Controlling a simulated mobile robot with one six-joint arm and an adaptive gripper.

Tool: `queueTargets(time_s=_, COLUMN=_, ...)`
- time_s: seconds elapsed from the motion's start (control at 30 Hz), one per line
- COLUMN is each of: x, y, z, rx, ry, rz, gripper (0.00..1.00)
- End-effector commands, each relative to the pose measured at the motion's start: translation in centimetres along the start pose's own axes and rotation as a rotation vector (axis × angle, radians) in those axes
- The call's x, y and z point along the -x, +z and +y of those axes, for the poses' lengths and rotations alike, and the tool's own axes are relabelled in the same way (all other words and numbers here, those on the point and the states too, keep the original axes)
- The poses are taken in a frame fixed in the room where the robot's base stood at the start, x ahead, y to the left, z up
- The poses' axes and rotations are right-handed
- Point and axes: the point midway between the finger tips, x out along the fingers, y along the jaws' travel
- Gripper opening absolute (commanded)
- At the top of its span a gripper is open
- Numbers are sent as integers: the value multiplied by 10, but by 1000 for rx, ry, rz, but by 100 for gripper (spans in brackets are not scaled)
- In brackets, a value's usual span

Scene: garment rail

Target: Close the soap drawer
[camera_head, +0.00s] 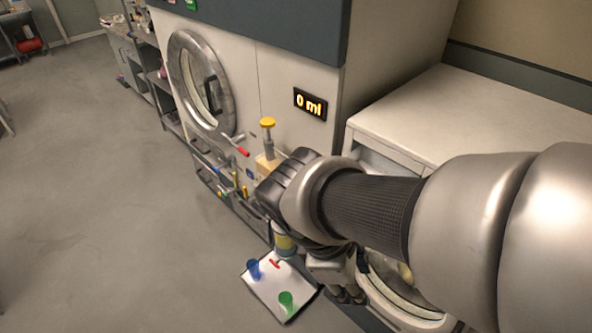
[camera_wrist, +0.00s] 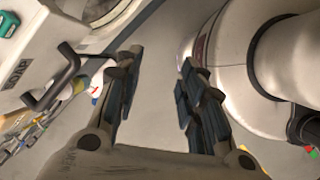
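How far the drawer stands out is unclear. In the head view my arm hides much of this area.
In the head view a washing machine with a round door (camera_head: 208,85) and a "0 ml" display (camera_head: 310,103) stands behind. A yellow-topped pump (camera_head: 268,135) is left of my arm. Floor at left is free.

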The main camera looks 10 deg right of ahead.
Motion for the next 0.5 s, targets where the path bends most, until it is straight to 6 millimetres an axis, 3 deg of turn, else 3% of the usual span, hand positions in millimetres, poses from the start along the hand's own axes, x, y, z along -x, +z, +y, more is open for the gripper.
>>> queueTargets(time_s=0.27, x=-6, y=-45, z=28, rx=957, ry=-1, rz=-460, gripper=36)
queueTargets(time_s=0.5, x=-7, y=-115, z=41, rx=1701, ry=-62, rz=-941, gripper=36)
